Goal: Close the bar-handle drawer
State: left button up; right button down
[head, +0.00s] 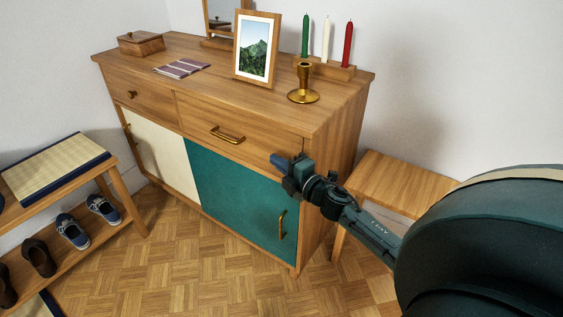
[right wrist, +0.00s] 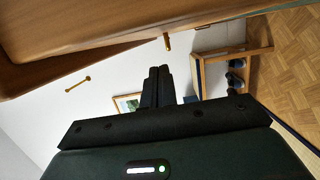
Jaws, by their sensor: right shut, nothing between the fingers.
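The bar-handle drawer (head: 255,134) is the right one in the top row of the wooden cabinet, with a brass bar handle (head: 228,135). Its front looks nearly flush; I cannot tell whether a small gap is left. My right gripper (head: 279,161) is shut and empty, by the drawer's right end, to the right of the handle. I cannot tell whether it touches the front. In the right wrist view its closed fingers (right wrist: 158,74) point along a near wooden surface (right wrist: 75,25), with a small brass piece (right wrist: 167,42) just beyond. My left gripper is not in view.
A knob drawer (head: 140,97) is to the left. A cream door (head: 160,150) and a teal door (head: 240,195) are below. A photo frame (head: 257,48), brass candlestick (head: 303,85) and candles stand on top. A stool (head: 400,185) is at right, a shoe bench (head: 130,205) at left.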

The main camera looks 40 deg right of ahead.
jog(key=s, duration=1)
jog(key=shift+d+p, duration=0.3)
jog(key=shift+p, duration=0.1)
